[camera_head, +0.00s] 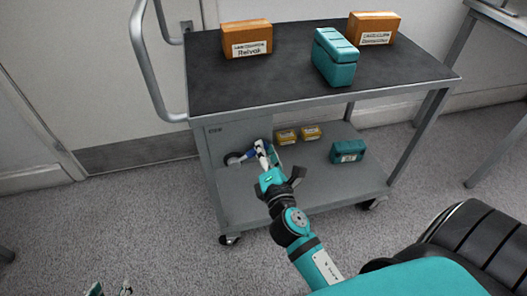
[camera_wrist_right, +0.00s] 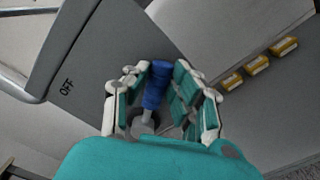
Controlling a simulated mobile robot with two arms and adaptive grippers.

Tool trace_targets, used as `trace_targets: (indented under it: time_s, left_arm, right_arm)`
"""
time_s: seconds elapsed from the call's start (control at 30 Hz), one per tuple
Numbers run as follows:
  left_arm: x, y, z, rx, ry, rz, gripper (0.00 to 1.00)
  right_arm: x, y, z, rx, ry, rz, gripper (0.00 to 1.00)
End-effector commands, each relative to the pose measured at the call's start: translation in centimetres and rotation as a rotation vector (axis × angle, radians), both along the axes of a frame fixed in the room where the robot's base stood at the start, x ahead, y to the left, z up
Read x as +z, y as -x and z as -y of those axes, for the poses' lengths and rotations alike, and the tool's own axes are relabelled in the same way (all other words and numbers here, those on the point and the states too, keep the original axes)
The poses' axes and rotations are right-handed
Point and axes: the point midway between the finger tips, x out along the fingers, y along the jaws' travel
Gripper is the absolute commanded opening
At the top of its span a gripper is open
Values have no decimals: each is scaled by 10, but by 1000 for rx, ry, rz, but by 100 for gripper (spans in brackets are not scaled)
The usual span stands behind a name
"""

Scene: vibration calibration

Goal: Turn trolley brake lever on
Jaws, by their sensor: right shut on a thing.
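The grey trolley (camera_head: 330,95) stands ahead with a dark top and a lower shelf. Its brake lever has a blue grip (camera_wrist_right: 157,85) on a grey stem rising from a dark round base, by the side panel (camera_wrist_right: 100,55). That panel carries an "OFF" label (camera_wrist_right: 67,87). My right gripper (camera_head: 264,152) reaches in above the lower shelf; in the right wrist view its fingers are shut around the blue grip. In the head view the lever is mostly hidden by the fingers. My left gripper (camera_head: 108,289) shows only as fingertips, spread apart, at the bottom left edge.
The top holds two orange boxes (camera_head: 247,40) (camera_head: 373,28) and a teal case (camera_head: 335,58). The lower shelf holds small yellow boxes (camera_head: 287,136) and a teal box (camera_head: 348,151). A curved handle (camera_head: 147,65) juts out left. The floor at left is clear.

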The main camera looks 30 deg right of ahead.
Motion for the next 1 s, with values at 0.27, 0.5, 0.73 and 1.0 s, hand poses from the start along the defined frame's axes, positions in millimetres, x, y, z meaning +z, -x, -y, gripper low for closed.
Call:
trace_targets:
  time_s: [0.27, 0.5, 0.73, 1.0]
  left_arm:
    - [0, 0, 0, 0, 0, -1, 45]
    - [0, 0, 0, 0, 0, -1, 45]
    - [0, 0, 0, -1, 0, -2, 45]
    - [0, 0, 0, 0, 0, -2, 45]
  right_arm:
    - [-2, 1, 0, -2, -8, -4, 34]
    - [-1, 0, 0, -1, -6, -2, 46]
    - [9, 0, 0, 0, -3, 5, 46]
    - [59, 0, 0, 2, -3, 6, 46]
